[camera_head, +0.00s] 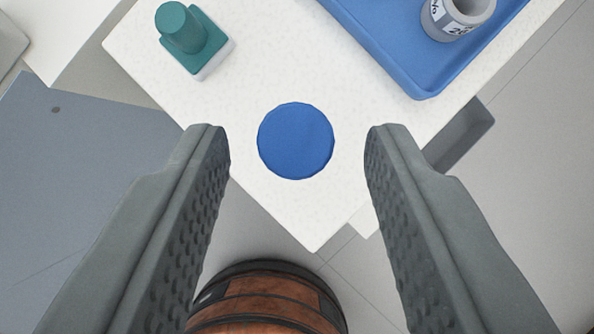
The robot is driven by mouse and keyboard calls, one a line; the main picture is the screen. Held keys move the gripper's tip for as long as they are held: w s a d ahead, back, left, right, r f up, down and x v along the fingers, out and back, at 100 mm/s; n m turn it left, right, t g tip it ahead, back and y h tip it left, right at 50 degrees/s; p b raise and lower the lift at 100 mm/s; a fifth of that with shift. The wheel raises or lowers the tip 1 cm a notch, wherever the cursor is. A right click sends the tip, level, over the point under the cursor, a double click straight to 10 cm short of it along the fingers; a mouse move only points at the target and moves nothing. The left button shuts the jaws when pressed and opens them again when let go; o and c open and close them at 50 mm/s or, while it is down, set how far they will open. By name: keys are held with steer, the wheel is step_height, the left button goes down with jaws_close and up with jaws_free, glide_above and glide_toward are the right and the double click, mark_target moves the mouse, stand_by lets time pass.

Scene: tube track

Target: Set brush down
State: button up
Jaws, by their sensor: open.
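My gripper (297,132) is open, with one ridged grey finger on each side of the picture and nothing held between them. A teal block with a round knob on top and a pale base (190,38) stands on the white speckled table (255,60) at the upper left, beyond the left fingertip. It may be the brush; I cannot tell for sure. It is apart from my gripper. A flat blue disc (296,141) shows on the table between the fingertips, near the table's corner.
A blue tray (385,45) with a labelled grey cup (455,17) is at the upper right. A brown rounded thing with dark bands (265,305) is at the bottom, below the table corner. A grey block (462,137) sits beside the table's right edge.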

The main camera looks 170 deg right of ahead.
steer(key=v, duration=0.7)
steer(key=shift+r, duration=0.25)
steer(key=shift+s, duration=0.1)
steer(key=s+r+t, duration=0.3)
steer(key=s+r, duration=0.1)
steer(key=s, duration=0.6)
steer(key=s+r+m+t, duration=0.1)
steer(key=s+r+t, duration=0.3)
steer(key=s, duration=0.7)
steer(key=s+r+t+h, duration=0.1)
steer(key=s+r+t, duration=0.2)
steer(key=s, duration=0.7)
step_height(320, 180, up, 2)
steer(key=shift+s+a+r+m+t, duration=0.15)
steer(key=shift+s+a+m+t, duration=0.15)
steer(key=shift+s+m+t, duration=0.1)
steer(key=shift+w+a, duration=0.1)
steer(key=shift+a, duration=0.05)
steer(key=shift+c, duration=0.4)
